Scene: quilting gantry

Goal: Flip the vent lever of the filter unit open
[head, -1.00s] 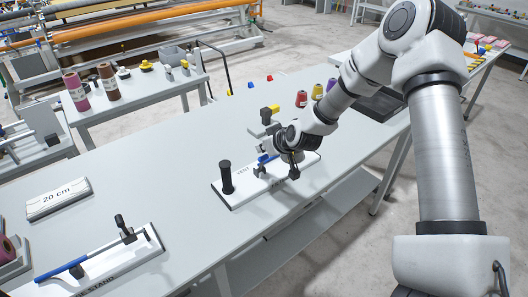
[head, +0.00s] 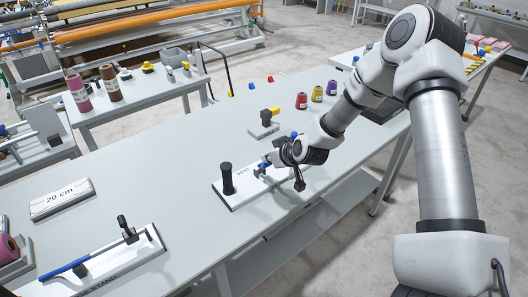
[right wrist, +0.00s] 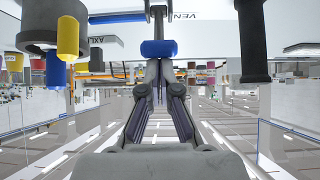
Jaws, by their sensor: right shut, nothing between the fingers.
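The filter unit is a white base plate (head: 232,201) marked VENT, with a black upright post (head: 227,178) at its left end. The vent lever's blue grip (head: 264,166) shows beside my right gripper (head: 273,158). In the right wrist view the blue grip (right wrist: 159,48) lies straight ahead, across the tips of my right gripper (right wrist: 158,68). The fingers are together with nothing between them. They look very close to the grip; I cannot tell whether they touch. The black post (right wrist: 254,42) stands to the right there. My wrist hides part of the unit. My left gripper is out of view.
A grey block with a yellow knob (head: 270,113) stands behind the unit. Red (head: 301,101), purple and yellow spools stand farther back. The table between is clear.

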